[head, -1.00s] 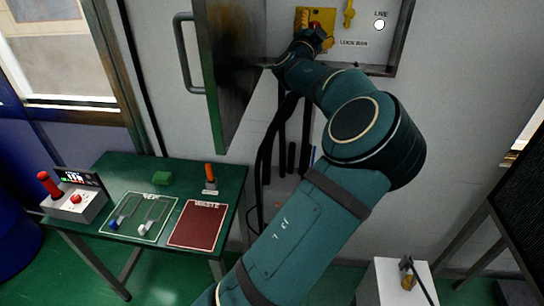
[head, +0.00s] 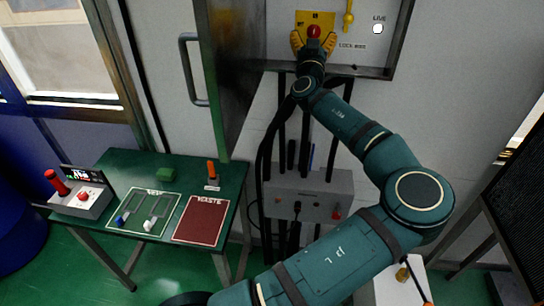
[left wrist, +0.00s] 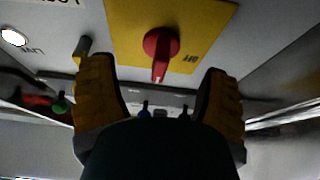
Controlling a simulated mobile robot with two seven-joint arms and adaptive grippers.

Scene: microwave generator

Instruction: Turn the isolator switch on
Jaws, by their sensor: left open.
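The isolator switch is a red rotary handle (head: 314,31) on a yellow plate (head: 317,17) inside the open wall cabinet. In the left wrist view the red handle (left wrist: 161,50) points toward the bottom of the picture, and lettering that looks like an upside-down "OFF" is on the yellow plate (left wrist: 205,28) beside it. My left gripper (head: 313,42) is open, below and in front of the handle. In the left wrist view its yellow fingers (left wrist: 160,88) stand apart on either side, with a visible gap to the handle. My right gripper is not in view.
The cabinet door (head: 232,85) hangs open at left. A yellow lever (head: 348,18) and a white LIVE lamp (head: 378,29) are right of the switch. A grey box (head: 310,195) with cables is below. A green table (head: 160,180) with a control box stands at left.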

